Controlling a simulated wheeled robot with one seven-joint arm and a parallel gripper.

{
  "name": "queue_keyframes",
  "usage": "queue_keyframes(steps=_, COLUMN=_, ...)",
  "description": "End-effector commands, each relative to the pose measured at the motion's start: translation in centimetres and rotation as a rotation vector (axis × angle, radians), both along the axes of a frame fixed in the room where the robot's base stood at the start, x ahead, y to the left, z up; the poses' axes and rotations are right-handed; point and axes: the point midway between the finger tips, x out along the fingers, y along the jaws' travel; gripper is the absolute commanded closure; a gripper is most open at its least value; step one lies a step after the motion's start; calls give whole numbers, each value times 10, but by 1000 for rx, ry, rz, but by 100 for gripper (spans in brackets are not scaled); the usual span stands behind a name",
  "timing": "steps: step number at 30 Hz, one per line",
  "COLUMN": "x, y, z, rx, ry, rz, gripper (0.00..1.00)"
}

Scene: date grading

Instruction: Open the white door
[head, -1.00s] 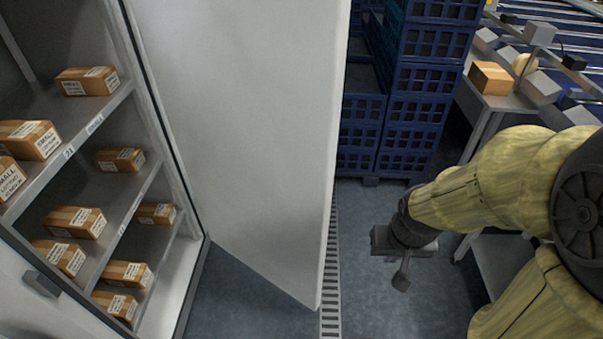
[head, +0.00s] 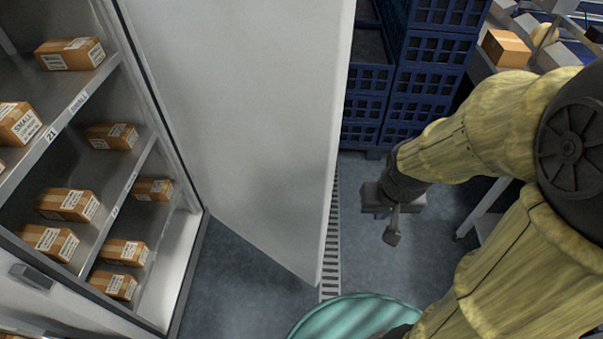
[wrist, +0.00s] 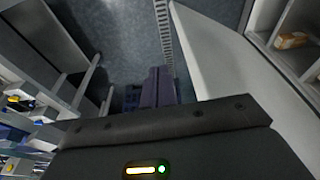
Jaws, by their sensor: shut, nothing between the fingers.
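The white door (head: 240,130) stands swung wide open in the head view, its free edge toward the middle of the picture. It also shows in the wrist view (wrist: 215,60) at the right of the fingers. The cabinet behind it is open, with its shelves (head: 75,115) exposed. My gripper (head: 391,236) is right of the door's free edge, apart from it and pointing down over the floor. In the wrist view its fingers (wrist: 157,85) are together with nothing between them. The door's far face is hidden.
Several small brown boxes (head: 70,204) sit on the shelves. Stacked blue crates (head: 430,60) stand behind the door. A bench with a box (head: 505,48) is at upper right. A floor drain (head: 332,245) runs beside the door. A round teal surface (head: 355,318) shows at bottom.

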Motion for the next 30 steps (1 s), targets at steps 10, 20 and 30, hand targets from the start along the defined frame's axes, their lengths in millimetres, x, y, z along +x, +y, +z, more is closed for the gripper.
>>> queue_keyframes(steps=10, x=0, y=34, z=-40, rx=-208, ry=229, rz=497, gripper=100)
queue_keyframes(steps=20, x=25, y=72, z=-77, rx=-681, ry=487, rz=1188, gripper=100)
queue_keyframes(steps=30, x=73, y=168, z=-94, rx=-1384, ry=585, rz=1761, gripper=100)
